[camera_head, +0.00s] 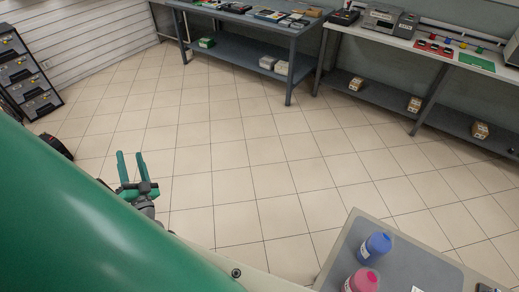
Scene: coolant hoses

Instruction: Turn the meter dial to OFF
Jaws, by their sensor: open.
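My gripper (131,167) has two green fingers standing apart with nothing between them. It is at the left, above open floor, far from both benches. I cannot make out a meter or its dial for certain. Small dark devices (343,16) and a grey box-shaped device (381,18) stand on the white-topped bench (398,42) at the top right, too small to read. Several small items lie on the blue-grey bench (238,15) at the top middle, also too small to tell apart.
A blue bottle (374,247) and a pink bottle (362,281) stand on a grey-topped surface (420,262) at the lower right. A drawer cabinet (26,75) stands at the left. Small boxes sit on the lower shelves. The tiled floor (250,150) between is clear.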

